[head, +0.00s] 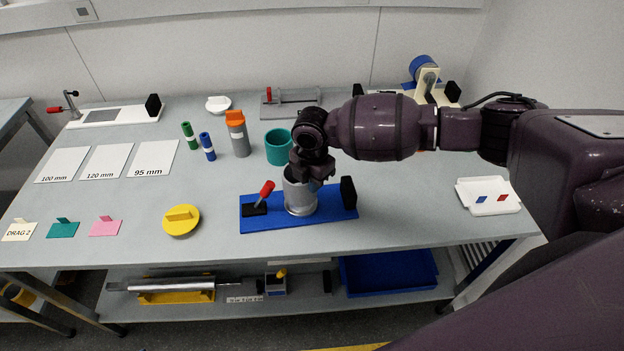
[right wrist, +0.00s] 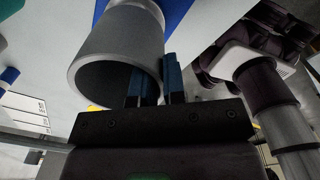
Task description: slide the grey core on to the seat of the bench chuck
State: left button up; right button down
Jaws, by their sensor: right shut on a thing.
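The grey core (head: 299,194) is a hollow cylinder standing upright over the middle of the blue bench chuck (head: 262,220). The chuck has a red-handled lever at its left and a black block at its right. My right gripper (head: 309,178) is at the core's upper rim, shut on its wall. In the right wrist view the open end of the core (right wrist: 122,48) faces the camera, and the blue fingers of my right gripper (right wrist: 157,84) straddle its wall, one inside and one outside. The seat is hidden under the core, so I cannot tell whether the core touches it. My left gripper is out of view.
A teal ring (head: 279,148) and a grey cylinder with an orange top (head: 238,138) stand behind the chuck. A yellow lid (head: 181,220) lies to the left, a white tray (head: 488,196) to the right. Bare table lies between them and the chuck.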

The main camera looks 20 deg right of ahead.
aim_at(312, 201)
jog(key=shift+f+b, duration=0.65)
jog(key=shift+f, duration=1.1)
jog(key=c, duration=1.1)
grip_release()
notch_tip(312, 201, up, 11)
jog(key=shift+f, duration=0.1)
